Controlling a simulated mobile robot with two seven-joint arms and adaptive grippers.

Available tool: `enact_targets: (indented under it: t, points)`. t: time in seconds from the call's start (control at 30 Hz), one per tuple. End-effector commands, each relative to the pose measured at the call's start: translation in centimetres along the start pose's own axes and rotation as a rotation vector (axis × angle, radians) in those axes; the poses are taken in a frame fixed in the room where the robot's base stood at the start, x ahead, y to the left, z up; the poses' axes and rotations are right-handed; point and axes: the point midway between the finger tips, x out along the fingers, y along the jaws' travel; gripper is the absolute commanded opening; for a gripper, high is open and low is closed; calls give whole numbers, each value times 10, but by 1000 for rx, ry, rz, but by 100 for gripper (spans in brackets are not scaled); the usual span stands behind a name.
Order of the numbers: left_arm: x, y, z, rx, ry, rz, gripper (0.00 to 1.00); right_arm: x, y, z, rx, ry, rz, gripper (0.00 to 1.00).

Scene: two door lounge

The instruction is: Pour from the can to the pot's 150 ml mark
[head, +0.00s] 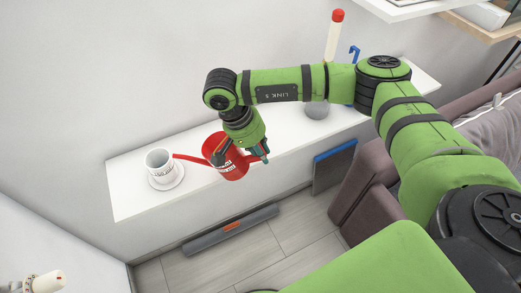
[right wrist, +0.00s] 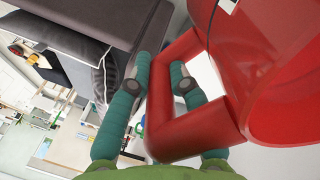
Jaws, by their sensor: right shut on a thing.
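The red can (head: 232,163) is above the white shelf in the head view, its spout (head: 192,158) pointing left. The white pot (head: 160,163) stands upright on a white saucer (head: 176,181) at the shelf's left end. The spout's tip is beside the pot's rim; I cannot tell if they touch. My right gripper (head: 262,152) is at the can's right side. In the right wrist view its green fingers (right wrist: 160,75) are shut around the can's red handle (right wrist: 170,95). The liquid and the 150 ml mark cannot be made out. My left gripper is not in view.
The white shelf (head: 127,190) runs along the wall. A grey object (head: 317,107) and a red-topped stick (head: 334,35) are farther right, behind my arm. A mauve sofa (head: 372,180) is at the right. A grey bar (head: 230,230) lies below the shelf.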

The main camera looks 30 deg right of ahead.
Motion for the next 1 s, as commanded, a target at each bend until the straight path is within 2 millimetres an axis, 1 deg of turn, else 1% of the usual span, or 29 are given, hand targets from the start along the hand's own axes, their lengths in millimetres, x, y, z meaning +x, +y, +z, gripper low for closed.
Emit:
enact_targets:
  t: [0.27, 1.0]
  points:
    - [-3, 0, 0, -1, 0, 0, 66, -7, 0, 0, 0, 4, 16, 0]
    - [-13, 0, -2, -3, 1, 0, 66, -44, -1, 0, 0, 25, 119, 0]
